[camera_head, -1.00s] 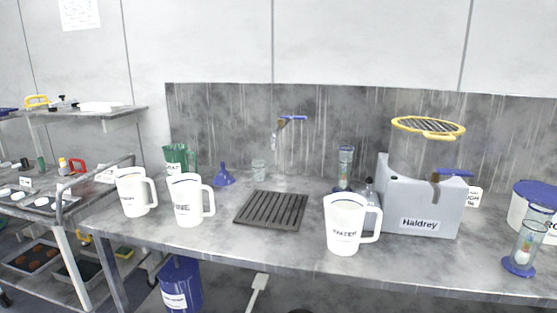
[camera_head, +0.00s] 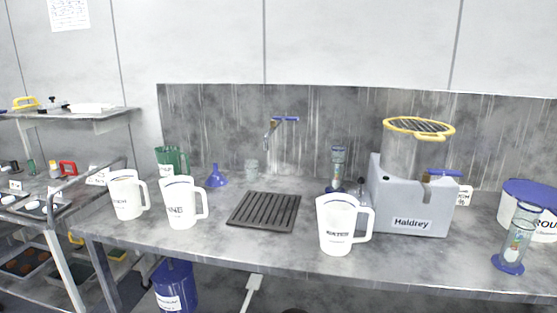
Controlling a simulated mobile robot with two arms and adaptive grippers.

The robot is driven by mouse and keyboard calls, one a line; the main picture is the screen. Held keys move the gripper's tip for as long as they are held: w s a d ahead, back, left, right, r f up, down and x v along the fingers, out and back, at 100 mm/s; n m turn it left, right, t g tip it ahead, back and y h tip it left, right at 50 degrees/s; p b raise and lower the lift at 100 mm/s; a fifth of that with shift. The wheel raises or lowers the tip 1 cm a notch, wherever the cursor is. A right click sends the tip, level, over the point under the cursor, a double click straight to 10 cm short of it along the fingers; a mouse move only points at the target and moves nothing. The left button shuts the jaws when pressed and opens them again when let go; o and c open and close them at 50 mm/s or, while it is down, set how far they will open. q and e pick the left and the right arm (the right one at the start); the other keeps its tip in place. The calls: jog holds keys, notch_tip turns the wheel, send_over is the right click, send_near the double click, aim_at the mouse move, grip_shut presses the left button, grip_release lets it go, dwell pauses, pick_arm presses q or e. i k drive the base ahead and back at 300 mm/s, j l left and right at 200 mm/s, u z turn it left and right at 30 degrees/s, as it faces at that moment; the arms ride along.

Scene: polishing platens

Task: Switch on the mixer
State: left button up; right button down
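The mixer is not labelled as such; the grey machine marked "Haldrey" (camera_head: 408,205) stands at the right of the bench and may be it. It carries a clear vessel (camera_head: 410,152) with a yellow-rimmed grille lid (camera_head: 419,127) on top. A blue-handled tap (camera_head: 440,173) sits at its front right. I cannot make out a switch on it. Neither of my grippers shows in the head view.
On the grey bench (camera_head: 270,250) stand white jugs (camera_head: 340,225), (camera_head: 181,204) and (camera_head: 126,196), a green jug (camera_head: 172,160), a blue funnel (camera_head: 216,176) and a dark drain grid (camera_head: 264,211). A measuring cylinder (camera_head: 516,243) and blue-lidded tub (camera_head: 531,205) are at right. A trolley shelf (camera_head: 75,118) is left.

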aim_at(361, 181)
jog(key=i+j, duration=0.25)
jog(key=j, duration=0.15)
jog(key=i+j, duration=0.2)
jog(key=j, duration=0.2)
jog(key=i+j, duration=0.25)
jog(key=j, duration=0.15)
jog(key=i+j, duration=0.2)
jog(key=j, duration=0.25)
